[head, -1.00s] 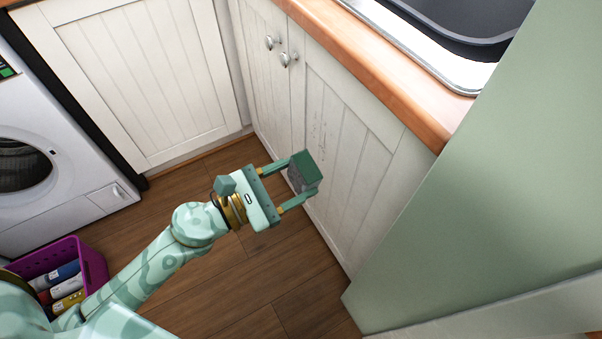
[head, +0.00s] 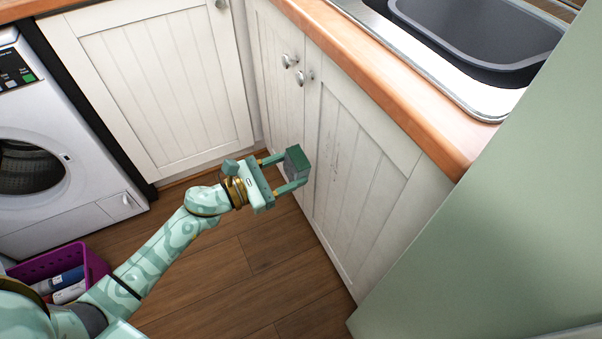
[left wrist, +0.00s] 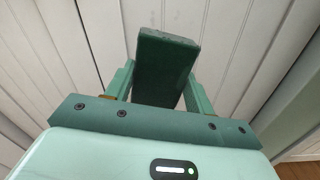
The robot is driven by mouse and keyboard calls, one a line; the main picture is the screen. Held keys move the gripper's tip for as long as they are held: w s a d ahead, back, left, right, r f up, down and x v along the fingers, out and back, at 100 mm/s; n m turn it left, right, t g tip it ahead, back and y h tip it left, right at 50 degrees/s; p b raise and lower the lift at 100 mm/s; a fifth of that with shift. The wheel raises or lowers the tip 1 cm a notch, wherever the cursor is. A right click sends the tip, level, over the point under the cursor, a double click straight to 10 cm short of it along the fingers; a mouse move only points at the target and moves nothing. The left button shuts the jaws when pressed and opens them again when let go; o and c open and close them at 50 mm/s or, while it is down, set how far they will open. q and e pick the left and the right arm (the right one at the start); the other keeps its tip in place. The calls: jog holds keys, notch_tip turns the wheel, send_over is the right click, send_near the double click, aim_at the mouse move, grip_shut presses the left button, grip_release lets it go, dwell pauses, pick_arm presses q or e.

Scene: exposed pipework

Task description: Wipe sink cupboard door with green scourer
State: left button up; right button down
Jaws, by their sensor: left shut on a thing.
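The green scourer (head: 297,159), a block with a grey side, is held between the fingers of my left gripper (head: 291,171). In the left wrist view the scourer (left wrist: 166,62) sticks out past the fingers in front of white panelled boards. The sink cupboard door (head: 360,185) is white and grooved, with a round knob (head: 309,76) at its top left. Faint reddish-brown marks (head: 334,152) show on its panel. In the head view the scourer overlaps the door's left edge; I cannot tell whether it touches. My right gripper is not in view.
A wooden worktop (head: 390,75) with a grey sink (head: 480,40) overhangs the doors. A pale green panel (head: 490,210) closes off the right side. A washing machine (head: 40,150) and a purple basket (head: 95,262) stand at left. The wooden floor (head: 270,270) is clear.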

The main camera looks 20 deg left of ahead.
aim_at(333, 156)
pick_arm(q)
jog(key=shift+s+d+f+h, duration=0.1)
jog(key=shift+s+f+h, duration=0.1)
jog(key=shift+h, duration=0.1)
jog(key=shift+w+d+r+m, duration=0.1)
jog(key=shift+w+d+m, duration=0.05)
jog(key=shift+m, duration=0.15)
jog(key=shift+x, duration=2.7)
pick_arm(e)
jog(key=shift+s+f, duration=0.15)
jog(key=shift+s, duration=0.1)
pick_arm(q)
jog(key=shift+w+d, duration=0.5)
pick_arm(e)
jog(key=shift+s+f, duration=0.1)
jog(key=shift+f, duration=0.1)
